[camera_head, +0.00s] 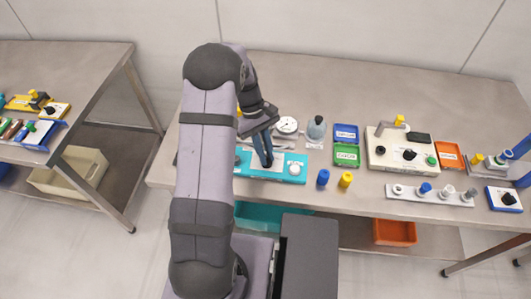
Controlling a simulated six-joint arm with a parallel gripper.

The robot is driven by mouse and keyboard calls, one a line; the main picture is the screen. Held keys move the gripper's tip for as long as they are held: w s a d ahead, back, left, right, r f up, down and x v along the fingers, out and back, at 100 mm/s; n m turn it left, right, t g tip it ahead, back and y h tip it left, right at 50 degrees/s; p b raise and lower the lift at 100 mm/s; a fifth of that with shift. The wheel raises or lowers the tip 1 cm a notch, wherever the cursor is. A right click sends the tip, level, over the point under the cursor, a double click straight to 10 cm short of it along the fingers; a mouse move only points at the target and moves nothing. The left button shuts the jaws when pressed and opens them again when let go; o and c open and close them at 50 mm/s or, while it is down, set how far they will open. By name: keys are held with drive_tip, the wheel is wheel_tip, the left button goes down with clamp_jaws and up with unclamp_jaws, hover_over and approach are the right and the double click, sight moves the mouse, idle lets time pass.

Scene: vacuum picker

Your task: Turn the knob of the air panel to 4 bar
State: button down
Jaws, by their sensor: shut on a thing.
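A teal panel (290,178) with a pale top plate lies on the near part of the bench; it appears to be the air panel. It carries a white round part (296,169) at its right end. My gripper (266,163) points down onto the middle of this panel. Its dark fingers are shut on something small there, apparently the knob. The fingers hide the knob, so its pointer and setting cannot be read. My arm covers the panel's left part.
A white round dish or dial (287,125) and a grey flask (316,128) stand behind. Blue (323,177) and yellow (346,180) cylinders stand right of the panel. Further right are blue (346,132) and green (346,155) trays and a beige box (385,155) with knobs.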

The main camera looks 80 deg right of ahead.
drive_tip(key=m+t, duration=0.1)
drive_tip(key=m, duration=0.3)
drive_tip(key=shift+s+d+y, duration=0.1)
drive_tip(key=shift+s+y, duration=0.05)
drive_tip(key=shift+y, duration=0.25)
drive_tip(key=shift+s+d+m+t+p, duration=0.15)
drive_tip(key=shift+m+t, duration=0.35)
drive_tip(key=shift+m, duration=0.6)
drive_tip(key=shift+w+a+m+t+p, duration=0.15)
drive_tip(key=shift+m+t, duration=0.35)
drive_tip(key=shift+m, duration=0.6)
drive_tip(key=shift+s+d, duration=0.1)
drive_tip(key=c, duration=1.8)
unclamp_jaws()
drive_tip(key=shift+o, duration=0.2)
drive_tip(key=shift+d+r+b, duration=0.25)
drive_tip(key=shift+r+b, duration=0.05)
drive_tip(key=shift+r, duration=0.25)
drive_tip(key=b+v, duration=0.1)
drive_tip(key=v, duration=0.5)
drive_tip(key=shift+b, duration=0.4)
